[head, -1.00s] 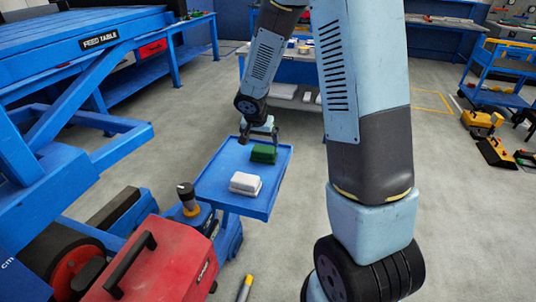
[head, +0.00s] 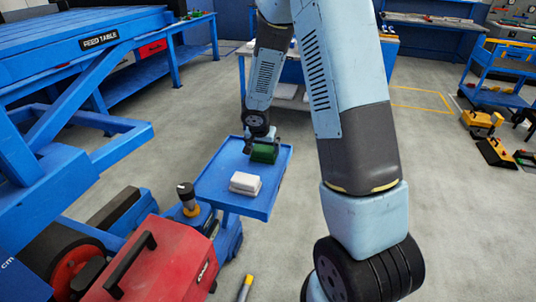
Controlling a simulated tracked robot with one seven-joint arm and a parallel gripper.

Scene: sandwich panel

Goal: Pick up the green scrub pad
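The green scrub pad (head: 263,154) lies on the blue tray (head: 212,184), toward its far side. A white pad or block (head: 245,183) lies on the same tray, nearer to me. My gripper (head: 250,150) is over the far part of the tray, at the left end of the green pad and close to it. The fingers are small and dark here, and part of the gripper is hidden behind my wrist. I cannot tell whether it touches the pad or how far apart the fingers are.
The blue feed table (head: 98,41) and its slanted legs stand at the left. A red toolbox (head: 160,262) is at the near left, below the tray. A blue workbench (head: 283,78) stands behind the arm. Grey floor right of the tray is clear.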

